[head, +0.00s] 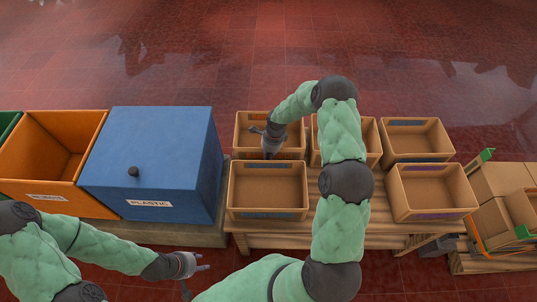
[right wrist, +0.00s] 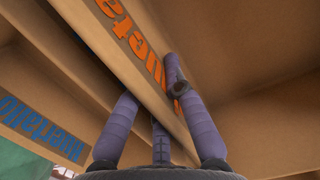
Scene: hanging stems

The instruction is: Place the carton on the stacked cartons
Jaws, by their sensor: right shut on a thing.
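Several open brown cartons stand in rows on a wooden slatted stand. My right gripper (head: 268,143) is at the near wall of the back-left carton (head: 287,123). In the right wrist view its purple fingers (right wrist: 165,115) straddle and close on that carton's wall (right wrist: 120,50), which has orange lettering. The front-left carton (head: 268,210) is just nearer; its blue-lettered wall (right wrist: 70,140) shows in the right wrist view.
A blue PLASTIC bin (head: 150,165) and an orange bin (head: 92,135) stand to the left. More cartons are the back-middle (head: 372,140), back-right (head: 415,130) and front-right (head: 432,205) ones. Boxes (head: 500,180) lie at far right. Open red floor lies beyond.

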